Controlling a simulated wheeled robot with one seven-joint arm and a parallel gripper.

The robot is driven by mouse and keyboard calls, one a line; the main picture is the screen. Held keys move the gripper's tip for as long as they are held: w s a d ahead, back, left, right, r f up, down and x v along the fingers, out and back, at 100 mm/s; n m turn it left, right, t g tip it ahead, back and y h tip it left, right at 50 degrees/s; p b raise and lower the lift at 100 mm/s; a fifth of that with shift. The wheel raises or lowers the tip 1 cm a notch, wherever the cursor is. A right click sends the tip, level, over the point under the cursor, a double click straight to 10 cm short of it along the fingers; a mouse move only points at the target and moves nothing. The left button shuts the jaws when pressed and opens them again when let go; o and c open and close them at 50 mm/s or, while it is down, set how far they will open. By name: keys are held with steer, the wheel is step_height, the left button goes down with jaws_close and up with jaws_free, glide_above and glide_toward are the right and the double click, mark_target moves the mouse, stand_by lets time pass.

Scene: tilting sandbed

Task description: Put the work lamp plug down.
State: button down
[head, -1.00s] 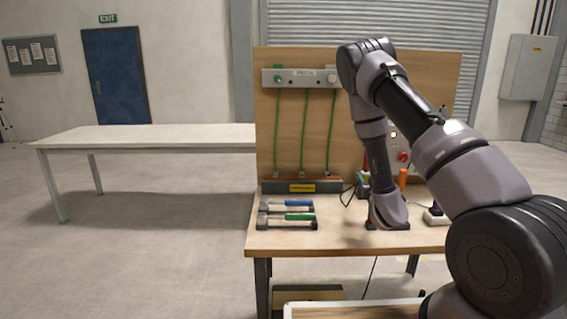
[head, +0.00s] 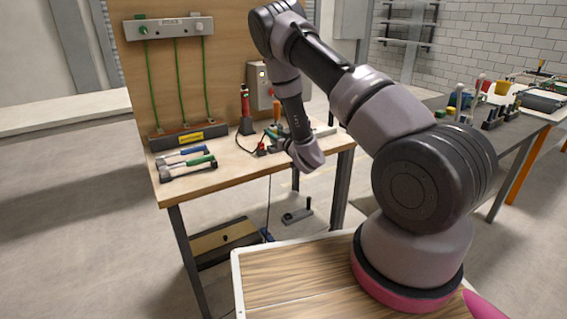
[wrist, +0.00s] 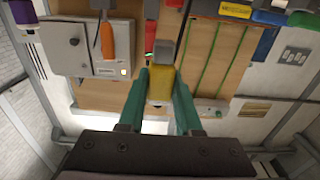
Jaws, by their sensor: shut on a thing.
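My gripper (wrist: 161,92), with green fingers, is shut on the work lamp plug (wrist: 160,86), a yellow body with a grey end. The plug sits between the fingertips in the wrist view. A dark cable rises past the plug's end there, but I cannot tell for sure that it joins it. In the head view my wrist is over the front right part of the workbench (head: 228,178). It hides the fingers and plug, so their height above the bench top cannot be told.
Hammers with blue (head: 182,155) and green (head: 188,166) handles lie on the bench's left. A red tool (head: 245,112) stands behind, near a grey control box (head: 262,84). A socket strip (head: 168,27) is on the backboard. Clear bench top lies right of the hammers.

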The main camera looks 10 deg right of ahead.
step_height(320, 180, down, 4)
steer(key=shift+d+f, duration=0.1)
steer(key=shift+f, duration=2.1)
steer(key=c, duration=0.6)
jaws_free()
steer(key=shift+f, duration=0.15)
steer(key=shift+s+d, duration=0.1)
steer(key=shift+s, duration=0.1)
steer(key=v, duration=1.1)
steer(key=shift+s, duration=0.25)
